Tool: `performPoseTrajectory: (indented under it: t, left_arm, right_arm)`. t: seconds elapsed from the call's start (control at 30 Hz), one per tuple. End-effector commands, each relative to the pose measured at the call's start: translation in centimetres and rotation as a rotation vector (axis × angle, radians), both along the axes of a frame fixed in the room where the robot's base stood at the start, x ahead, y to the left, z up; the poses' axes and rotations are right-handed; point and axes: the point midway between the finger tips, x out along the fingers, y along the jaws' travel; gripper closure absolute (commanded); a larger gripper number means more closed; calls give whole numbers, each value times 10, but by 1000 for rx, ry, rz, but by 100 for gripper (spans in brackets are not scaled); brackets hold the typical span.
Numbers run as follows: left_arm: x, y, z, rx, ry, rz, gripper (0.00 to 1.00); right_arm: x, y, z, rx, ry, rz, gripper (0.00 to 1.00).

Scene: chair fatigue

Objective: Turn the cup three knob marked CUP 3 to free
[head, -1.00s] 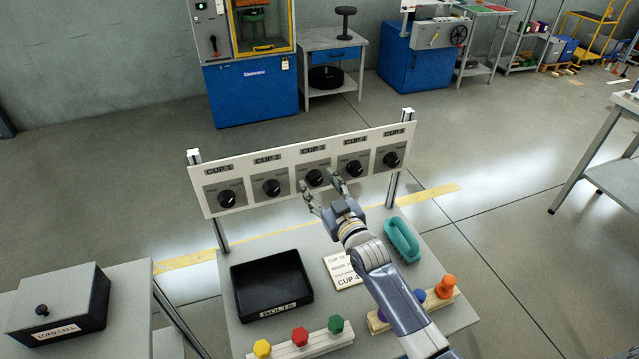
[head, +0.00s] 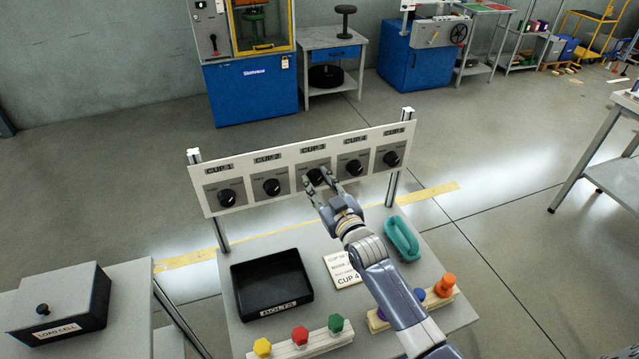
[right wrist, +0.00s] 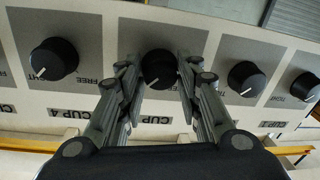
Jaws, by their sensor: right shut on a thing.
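The CUP 3 knob (head: 315,176) is a round black knob on a grey plate, in the middle of a row on a white panel (head: 240,164). My right gripper (head: 319,182) reaches it from the front with a finger on each side and is shut on it. In the right wrist view the knob (right wrist: 158,69) sits between the two fingertips, with the CUP 3 label (right wrist: 152,119) under it. The fingers hide the TIGHT and FREE words of this plate. A small light mark shows on the knob, but its setting is hard to read. My left gripper is not in view.
The CUP 2 knob (head: 272,187) and CUP 4 knob (head: 354,168) stand close on either side.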

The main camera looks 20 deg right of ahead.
Motion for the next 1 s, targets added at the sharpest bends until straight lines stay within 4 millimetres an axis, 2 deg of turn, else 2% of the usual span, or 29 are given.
performPoseTrajectory:
  t: [0.27,1.0]
  left_arm:
    - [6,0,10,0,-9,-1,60]
    - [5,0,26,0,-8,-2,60]
  right_arm:
    - [0,1,2,-158,-5,1,92]
    - [0,2,1,-852,-29,0,92]
